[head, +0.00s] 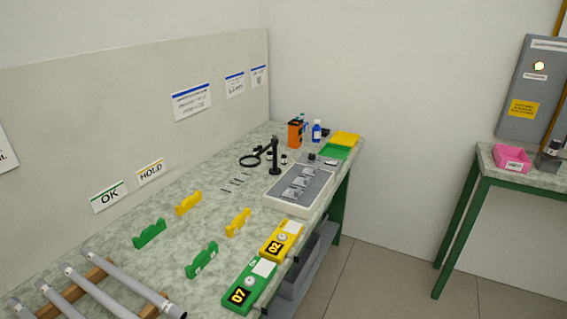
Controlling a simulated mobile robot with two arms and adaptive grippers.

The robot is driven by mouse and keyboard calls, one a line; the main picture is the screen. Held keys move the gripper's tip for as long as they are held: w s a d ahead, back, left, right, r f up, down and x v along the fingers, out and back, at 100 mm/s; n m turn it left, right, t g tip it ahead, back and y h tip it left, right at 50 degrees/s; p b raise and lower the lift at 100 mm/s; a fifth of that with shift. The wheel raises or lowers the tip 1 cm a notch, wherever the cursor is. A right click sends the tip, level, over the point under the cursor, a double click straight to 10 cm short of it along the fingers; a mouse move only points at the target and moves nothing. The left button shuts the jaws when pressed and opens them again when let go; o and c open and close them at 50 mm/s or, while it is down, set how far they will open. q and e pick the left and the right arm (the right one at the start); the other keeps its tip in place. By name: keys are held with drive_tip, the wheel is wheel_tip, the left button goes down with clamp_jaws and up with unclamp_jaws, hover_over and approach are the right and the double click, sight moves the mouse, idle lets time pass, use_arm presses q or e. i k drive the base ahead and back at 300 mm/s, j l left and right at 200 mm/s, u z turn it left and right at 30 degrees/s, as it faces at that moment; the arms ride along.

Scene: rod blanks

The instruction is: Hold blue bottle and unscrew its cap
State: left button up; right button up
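Neither of my grippers is in view, and nothing is seen holding the bottle.
The bench (215,205) runs along the left wall. A grey tray (297,190), a black stand magnifier (272,157), and yellow (345,138) and green (335,152) trays surround the bottle's area. Grey rods (85,283) lie in front. A green-legged table (533,166) stands right.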

sight(317, 136)
drive_tip(key=l+u, duration=0.5)
drive_tip(key=l, duration=0.9)
drive_tip(key=i+l, duration=0.05)
